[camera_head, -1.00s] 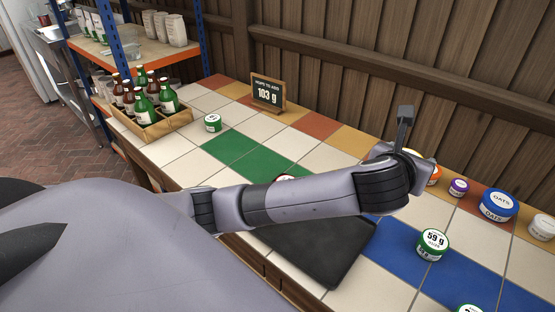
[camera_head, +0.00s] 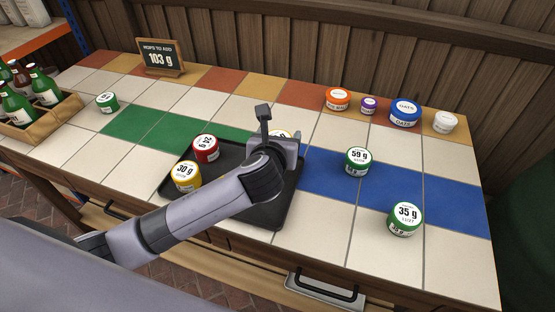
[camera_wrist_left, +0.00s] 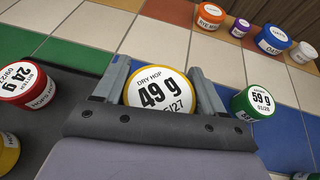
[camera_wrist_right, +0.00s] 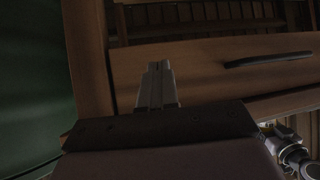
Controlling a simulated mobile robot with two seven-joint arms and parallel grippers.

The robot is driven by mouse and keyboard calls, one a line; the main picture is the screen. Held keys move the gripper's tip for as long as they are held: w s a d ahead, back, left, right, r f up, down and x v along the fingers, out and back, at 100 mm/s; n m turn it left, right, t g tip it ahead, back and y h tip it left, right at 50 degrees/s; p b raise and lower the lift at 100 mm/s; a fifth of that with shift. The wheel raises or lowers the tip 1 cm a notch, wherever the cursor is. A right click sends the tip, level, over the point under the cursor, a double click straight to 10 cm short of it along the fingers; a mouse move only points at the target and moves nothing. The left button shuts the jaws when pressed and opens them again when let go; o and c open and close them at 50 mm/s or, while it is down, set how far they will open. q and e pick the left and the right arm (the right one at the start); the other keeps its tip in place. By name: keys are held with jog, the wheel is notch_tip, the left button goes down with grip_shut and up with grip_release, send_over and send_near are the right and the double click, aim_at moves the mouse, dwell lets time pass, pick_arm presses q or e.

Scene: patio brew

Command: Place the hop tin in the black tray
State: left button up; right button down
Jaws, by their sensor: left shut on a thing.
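My left gripper (camera_head: 276,140) is shut on a yellow hop tin (camera_wrist_left: 158,92) labelled "DRY HOP 49 g". Its fingers clasp the tin from both sides. In the head view only a sliver of this tin (camera_head: 280,133) shows behind the gripper. The gripper is at the back right part of the black tray (camera_head: 268,215); the tin's height above it is unclear. In the tray stand a red tin (camera_head: 206,149) and a yellow "30 g" tin (camera_head: 186,175). My right gripper (camera_wrist_right: 157,70) is shut and empty, low before the counter's wooden front.
Green "59 g" (camera_head: 357,161) and "35 g" (camera_head: 405,219) tins stand right of the tray. Orange (camera_head: 338,99), purple (camera_head: 369,105), blue (camera_head: 405,113) and white (camera_head: 445,122) containers line the back. A "103 g" board (camera_head: 160,57) and bottle crate (camera_head: 38,122) are at left.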

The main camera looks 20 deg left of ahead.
pick_arm(q)
notch_tip(320, 180, down, 6)
jog(key=shift+f+b, duration=0.1)
jog(key=shift+b, duration=0.6)
jog(key=shift+f, duration=0.2)
jog(key=o, duration=1.1)
jog(key=shift+c, duration=0.2)
jog(key=shift+s+r, duration=0.15)
jog(key=shift+r, duration=0.1)
jog(key=p+v, duration=0.2)
jog(key=v, duration=0.9)
jog(key=shift+s+r, duration=0.15)
jog(key=shift+s, duration=0.15)
